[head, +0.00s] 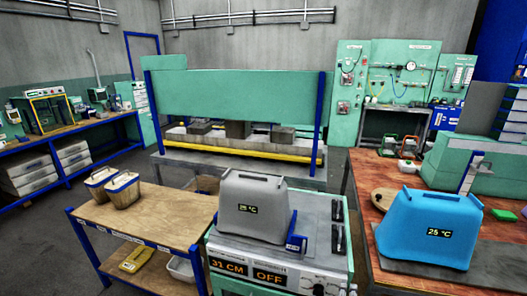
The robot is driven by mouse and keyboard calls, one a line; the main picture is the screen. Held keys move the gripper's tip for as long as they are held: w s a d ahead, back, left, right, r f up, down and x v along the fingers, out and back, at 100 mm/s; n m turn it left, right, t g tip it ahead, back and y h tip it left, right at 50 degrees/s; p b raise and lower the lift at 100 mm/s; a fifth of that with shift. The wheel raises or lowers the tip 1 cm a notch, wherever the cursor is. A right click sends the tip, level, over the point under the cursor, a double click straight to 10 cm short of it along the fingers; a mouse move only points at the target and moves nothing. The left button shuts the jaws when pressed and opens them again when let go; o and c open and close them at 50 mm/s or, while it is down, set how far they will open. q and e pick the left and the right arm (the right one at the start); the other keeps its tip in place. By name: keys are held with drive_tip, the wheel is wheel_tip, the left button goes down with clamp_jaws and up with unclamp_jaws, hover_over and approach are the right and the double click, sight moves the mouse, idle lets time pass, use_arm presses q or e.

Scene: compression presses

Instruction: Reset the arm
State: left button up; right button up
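Neither of my grippers nor any part of my arms shows in the head view. A grey mould-like block (252,202) with a "25 °C" display stands on the grey machine (300,262) in the front middle. The machine's front displays read "31 CM" and "OFF". A blue block (425,215) of similar shape, also showing "25 °C", stands on a dark mat on the right bench. A blue bracket (293,232) is on the machine, right beside the grey block.
A wooden cart (150,215) at left bears two baskets (122,188). The red-brown bench (365,180) at right holds small items and a green machine (480,150). A large green press (240,95) stands behind. Grey floor is open at left.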

drive_tip(key=s+a+f+m+g+y, duration=0.1)
drive_tip(key=s+a+m+g+y, duration=0.2)
drive_tip(key=s+m, duration=0.45)
drive_tip(key=s+a+f+m+g+y, duration=0.1)
drive_tip(key=s+m+g+y, duration=0.25)
drive_tip(key=s+m, duration=0.4)
wheel_tip(320, 180, down, 32)
drive_tip(key=s+d+n+g, duration=0.2)
drive_tip(key=s+d+f, duration=0.3)
drive_tip(key=s+f, duration=0.7)
drive_tip(key=s, duration=0.1)
drive_tip(key=s+d+f+g+h, duration=0.1)
drive_tip(key=s+d+f, duration=0.2)
drive_tip(key=s+f, duration=0.7)
drive_tip(key=shift+s+d+f, duration=0.25)
drive_tip(key=shift+s+d, duration=0.1)
drive_tip(key=shift+s, duration=0.2)
idle(1.4)
